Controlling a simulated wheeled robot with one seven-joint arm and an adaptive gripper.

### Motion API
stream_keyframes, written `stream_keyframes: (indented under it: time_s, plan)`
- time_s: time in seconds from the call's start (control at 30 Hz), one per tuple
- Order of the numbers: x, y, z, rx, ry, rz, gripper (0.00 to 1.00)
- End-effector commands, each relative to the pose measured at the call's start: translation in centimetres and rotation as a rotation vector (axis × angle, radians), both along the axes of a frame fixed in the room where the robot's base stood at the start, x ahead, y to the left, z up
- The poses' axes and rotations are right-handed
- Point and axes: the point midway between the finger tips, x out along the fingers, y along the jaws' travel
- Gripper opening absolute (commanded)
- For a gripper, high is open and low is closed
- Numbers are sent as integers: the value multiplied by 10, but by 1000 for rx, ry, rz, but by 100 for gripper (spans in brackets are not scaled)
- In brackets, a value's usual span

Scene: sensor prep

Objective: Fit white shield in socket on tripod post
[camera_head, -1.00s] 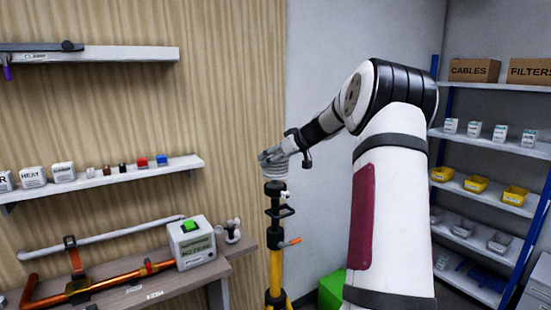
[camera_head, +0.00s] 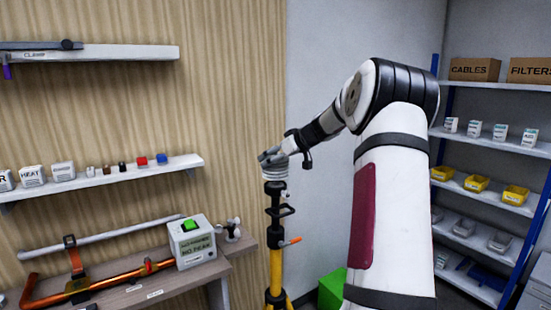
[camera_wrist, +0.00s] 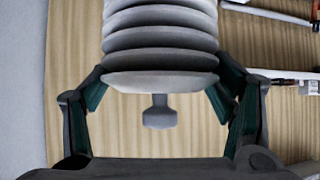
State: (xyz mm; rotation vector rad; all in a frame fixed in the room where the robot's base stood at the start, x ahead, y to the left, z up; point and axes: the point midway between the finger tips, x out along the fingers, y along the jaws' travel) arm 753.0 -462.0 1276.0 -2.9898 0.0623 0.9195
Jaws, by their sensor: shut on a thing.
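The white shield (camera_head: 275,172), a stack of round ribbed plates, is at the top of the tripod post (camera_head: 276,265), in line with it. My gripper (camera_head: 269,157) is shut on the shield from above and the right. In the wrist view the shield (camera_wrist: 160,45) is between the two fingers, with a grey knobbed stub (camera_wrist: 159,113) on the plate end nearest my palm. The post is yellow below with a black upper part. The socket is hidden at the shield's underside; I cannot tell whether the shield is seated or just above it.
An orange-tipped lever (camera_head: 291,241) sticks out from the post. A workbench (camera_head: 135,290) with a white box (camera_head: 192,242) and pipes stands left. A wall shelf (camera_head: 100,180) holds small blocks. A green box (camera_head: 332,287) is on the floor behind. Shelving stands at the right.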

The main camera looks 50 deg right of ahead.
Motion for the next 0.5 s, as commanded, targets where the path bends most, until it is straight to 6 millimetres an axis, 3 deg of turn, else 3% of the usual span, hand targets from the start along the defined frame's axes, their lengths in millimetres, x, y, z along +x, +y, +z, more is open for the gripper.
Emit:
stream_keyframes:
  time_s: [0.5]
  plan:
    - [0,0,-5,0,0,-1,44]
